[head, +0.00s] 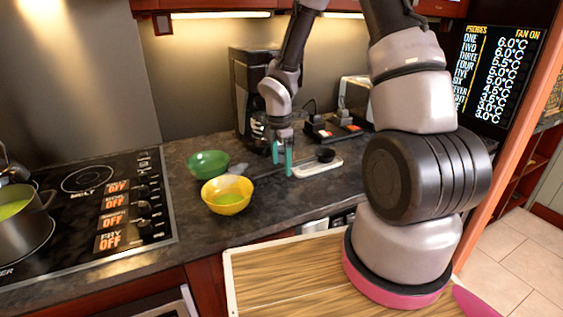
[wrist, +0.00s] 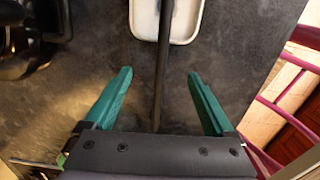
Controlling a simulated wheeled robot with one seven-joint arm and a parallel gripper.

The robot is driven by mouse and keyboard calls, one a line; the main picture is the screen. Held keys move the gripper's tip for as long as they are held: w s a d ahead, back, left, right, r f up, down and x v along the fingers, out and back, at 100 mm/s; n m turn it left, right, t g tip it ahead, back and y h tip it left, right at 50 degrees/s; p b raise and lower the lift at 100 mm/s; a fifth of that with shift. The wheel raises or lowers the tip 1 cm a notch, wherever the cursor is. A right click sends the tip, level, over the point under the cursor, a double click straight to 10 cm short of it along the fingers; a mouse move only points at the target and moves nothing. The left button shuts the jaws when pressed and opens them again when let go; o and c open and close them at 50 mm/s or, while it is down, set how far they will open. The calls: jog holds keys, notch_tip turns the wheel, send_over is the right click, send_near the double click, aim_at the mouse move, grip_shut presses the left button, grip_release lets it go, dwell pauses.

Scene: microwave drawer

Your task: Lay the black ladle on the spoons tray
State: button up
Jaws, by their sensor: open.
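The black ladle (head: 326,155) has its bowl over the small white spoons tray (head: 318,168), on the counter right of centre in the head view. Its long handle sticks out past the tray's left end. In the wrist view the handle (wrist: 163,70) runs down between my fingers, and the end of the tray (wrist: 145,22) shows at the top; the bowl is out of frame there. My gripper (head: 282,167) is open, with teal fingers on either side of the handle (wrist: 159,73). I cannot tell whether the handle touches the counter.
A yellow bowl (head: 227,196) and a green bowl (head: 208,164) stand left of my gripper. A coffee machine (head: 249,95) and a toaster (head: 355,97) stand behind. A stove (head: 85,200) with a pot (head: 22,225) is at the left. The counter front is mostly clear.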

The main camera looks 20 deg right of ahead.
jog(key=s+d+r+m+t, duration=0.15)
jog(key=r+m, duration=0.25)
jog(key=r, duration=0.4)
jog(key=s+d+r+m, duration=0.1)
jog(key=s+r+m, duration=0.25)
jog(key=r, duration=0.55)
jog(key=s+d+r+m+t, duration=0.15)
jog(key=r+m, duration=0.25)
jog(key=r, duration=0.4)
jog(key=s+r+m+t+y, duration=0.2)
jog(key=s+r+m+t, duration=0.2)
jog(key=s+r+m, duration=0.5)
jog(key=shift+s+d+r+m+y, duration=0.35)
jog(key=shift+s+m, duration=1.1)
jog(key=shift+m, duration=0.8)
